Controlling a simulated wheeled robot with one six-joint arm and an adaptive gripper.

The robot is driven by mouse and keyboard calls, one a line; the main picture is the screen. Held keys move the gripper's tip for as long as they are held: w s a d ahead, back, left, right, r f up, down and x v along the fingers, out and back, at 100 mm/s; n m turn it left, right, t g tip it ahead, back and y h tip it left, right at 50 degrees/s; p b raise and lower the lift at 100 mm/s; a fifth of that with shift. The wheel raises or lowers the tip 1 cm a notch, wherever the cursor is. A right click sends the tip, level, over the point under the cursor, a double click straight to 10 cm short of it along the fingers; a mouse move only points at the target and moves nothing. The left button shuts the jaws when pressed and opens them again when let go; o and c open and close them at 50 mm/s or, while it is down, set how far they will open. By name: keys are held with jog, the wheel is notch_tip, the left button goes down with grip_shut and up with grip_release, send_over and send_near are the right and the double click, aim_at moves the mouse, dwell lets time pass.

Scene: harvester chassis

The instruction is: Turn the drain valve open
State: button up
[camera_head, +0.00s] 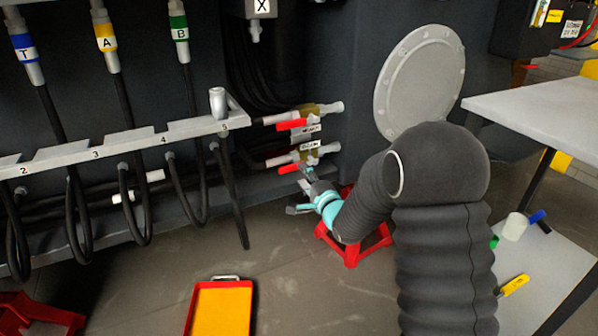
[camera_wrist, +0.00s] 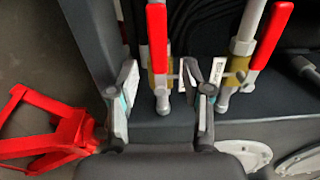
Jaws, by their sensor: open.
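Two valves with red lever handles sit one above the other on the dark chassis wall in the head view. The lower valve (camera_head: 318,149) has its red handle (camera_head: 288,168) lying along its pipe; a small label beside it seems to read DRAIN. The upper valve (camera_head: 322,109) has a similar red handle (camera_head: 296,124). My gripper (camera_head: 303,188) is just below the lower valve. In the wrist view my open gripper (camera_wrist: 165,88) has a finger on each side of one valve, with its red handle (camera_wrist: 157,40) between and beyond them. Whether a finger touches it, I cannot tell.
The second red handle (camera_wrist: 270,38) stands to the right in the wrist view. A red stand (camera_head: 352,248) is below my arm. A grey table (camera_head: 540,105) stands right.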

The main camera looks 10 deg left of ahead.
jog(key=v, duration=0.7)
jog(key=shift+s+d, duration=0.2)
jog(key=shift+s, duration=0.05)
